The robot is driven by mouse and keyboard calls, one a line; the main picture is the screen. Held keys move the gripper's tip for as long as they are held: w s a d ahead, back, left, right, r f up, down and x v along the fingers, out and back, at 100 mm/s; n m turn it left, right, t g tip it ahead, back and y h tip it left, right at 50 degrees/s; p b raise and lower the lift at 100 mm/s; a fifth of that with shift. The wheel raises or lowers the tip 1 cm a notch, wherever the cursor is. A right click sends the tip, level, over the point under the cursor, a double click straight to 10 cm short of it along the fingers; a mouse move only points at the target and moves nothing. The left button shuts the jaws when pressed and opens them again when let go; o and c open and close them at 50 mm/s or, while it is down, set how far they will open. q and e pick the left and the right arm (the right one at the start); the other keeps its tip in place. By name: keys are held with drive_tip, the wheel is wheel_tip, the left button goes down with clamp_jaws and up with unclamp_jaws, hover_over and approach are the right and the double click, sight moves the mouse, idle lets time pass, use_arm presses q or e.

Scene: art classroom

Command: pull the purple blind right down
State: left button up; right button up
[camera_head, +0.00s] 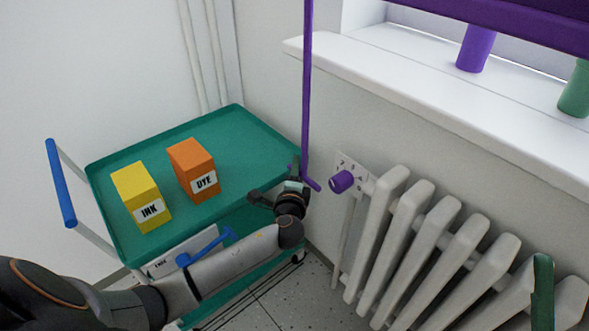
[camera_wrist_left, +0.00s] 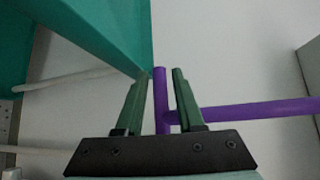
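The purple blind (camera_head: 500,18) shows as a band across the window at the top right. A thin purple pull rod (camera_head: 307,90) hangs down in front of the wall and ends in a short crossbar (camera_head: 312,184). My left gripper (camera_head: 296,172) is at the rod's lower end, beside the trolley corner. In the left wrist view my fingers (camera_wrist_left: 162,72) are open, with the purple rod (camera_wrist_left: 160,98) between them and a gap on each side. The crossbar (camera_wrist_left: 250,110) runs out to the right behind one finger.
A green trolley (camera_head: 250,125) carries a yellow INK box (camera_head: 138,196) and an orange DYE box (camera_head: 193,169). A purple knob (camera_head: 342,181) and white radiator (camera_head: 430,235) are right of the rod. The white sill (camera_head: 430,75) holds purple (camera_head: 476,48) and green (camera_head: 577,90) cylinders.

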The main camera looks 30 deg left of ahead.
use_arm(q)
clamp_jaws()
idle(1.1)
